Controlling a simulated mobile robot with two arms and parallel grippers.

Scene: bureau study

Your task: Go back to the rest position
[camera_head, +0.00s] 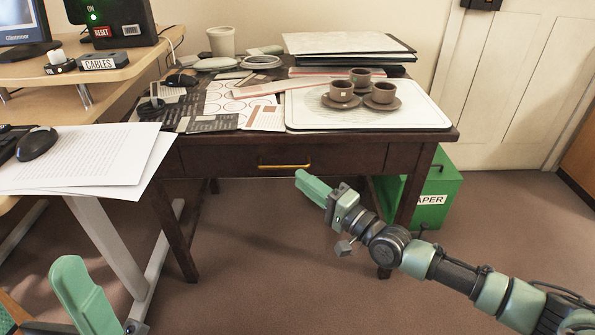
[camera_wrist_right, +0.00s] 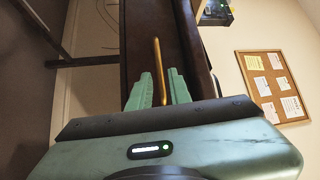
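My right gripper (camera_head: 308,184) is in front of the dark wooden desk (camera_head: 225,160), a little below and right of the brass drawer handle (camera_head: 284,167). The drawer looks shut. My left gripper (camera_head: 85,295) is at the lower left of the head view, low over the floor. Only one green finger shows clearly, so its opening cannot be told.
Brown cups on saucers (camera_head: 383,95) stand on a white tray (camera_head: 425,115) on the desk. A green paper bin (camera_head: 436,195) stands under its right side. Papers (camera_head: 85,155) overhang the left desk. The carpet (camera_head: 240,270) between my arms is clear.

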